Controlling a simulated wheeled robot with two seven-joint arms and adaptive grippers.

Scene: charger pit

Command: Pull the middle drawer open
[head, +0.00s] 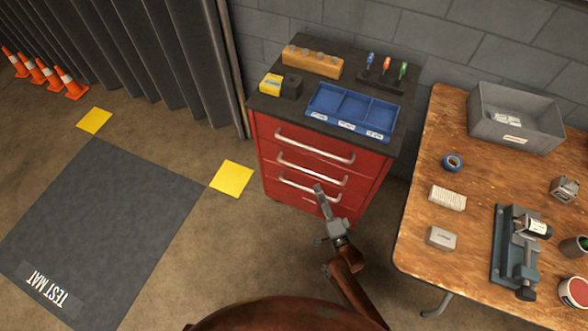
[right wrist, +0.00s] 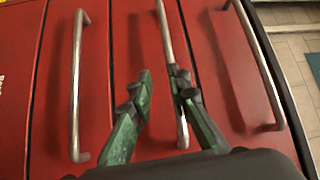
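The red drawer cabinet (head: 274,152) stands against the wall, with its drawers looking closed. Its middle drawer's silver handle (head: 300,169) lies between the upper handle (head: 315,146) and the lower handle (head: 292,183). My right gripper (head: 320,190) is in front of the drawers, over the lower handle in the head view. In the right wrist view its dark green fingers (right wrist: 160,88) are apart. The middle handle (right wrist: 165,32) runs behind the right finger there, which hides part of it. I cannot tell whether they touch. My left gripper is not in view.
A wooden table (head: 435,165) with several items stands close on the right. The floor in front and left is open, with a grey mat (head: 95,220).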

